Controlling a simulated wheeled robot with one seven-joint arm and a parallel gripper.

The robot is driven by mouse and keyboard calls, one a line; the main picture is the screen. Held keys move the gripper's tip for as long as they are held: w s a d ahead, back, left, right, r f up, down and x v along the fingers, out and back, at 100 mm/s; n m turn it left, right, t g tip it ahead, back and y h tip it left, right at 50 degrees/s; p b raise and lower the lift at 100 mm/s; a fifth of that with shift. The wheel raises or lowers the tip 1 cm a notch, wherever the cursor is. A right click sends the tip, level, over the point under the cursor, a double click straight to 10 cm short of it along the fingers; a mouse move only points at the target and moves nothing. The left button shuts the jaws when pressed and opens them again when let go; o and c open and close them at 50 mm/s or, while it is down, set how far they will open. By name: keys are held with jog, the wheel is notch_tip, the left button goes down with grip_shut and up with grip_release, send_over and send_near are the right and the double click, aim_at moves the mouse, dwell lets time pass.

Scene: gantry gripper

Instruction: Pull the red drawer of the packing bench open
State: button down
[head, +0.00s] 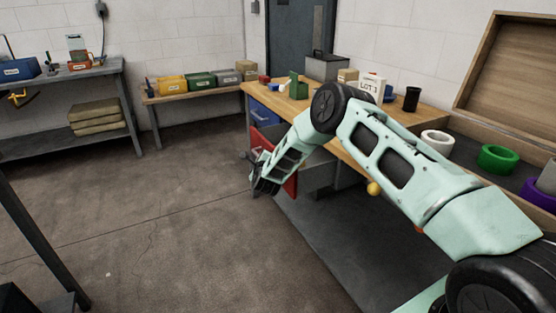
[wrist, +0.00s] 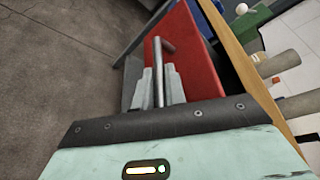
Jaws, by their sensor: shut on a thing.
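The red drawer (head: 291,186) is in the packing bench (head: 335,127), below the wooden top. In the head view its red front stands out from the bench, with a grey drawer side (head: 322,174) showing behind it, so it is partly open. My arm hides some of the front. In the wrist view the red front (wrist: 196,58) carries a grey metal bar handle (wrist: 158,62). My gripper (wrist: 160,88) is shut on this handle, one finger on each side of the bar. In the head view my forearm hangs down in front of the drawer.
A blue drawer (head: 260,112) sits above the red one and looks shut. On the bench top stand a LOT box (head: 370,86), a black cup (head: 411,98) and a green block (head: 298,86). The concrete floor (head: 170,210) to the left of the drawer is clear.

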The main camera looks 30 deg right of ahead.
jog(key=a+b, duration=0.2)
jog(key=a, duration=0.7)
jog(key=shift+s, duration=0.15)
jog(key=c, duration=1.5)
grip_release()
jog(key=shift+o, duration=0.2)
jog(key=b+v, duration=0.1)
jog(key=v, duration=1.6)
jog(key=shift+s+a, duration=0.15)
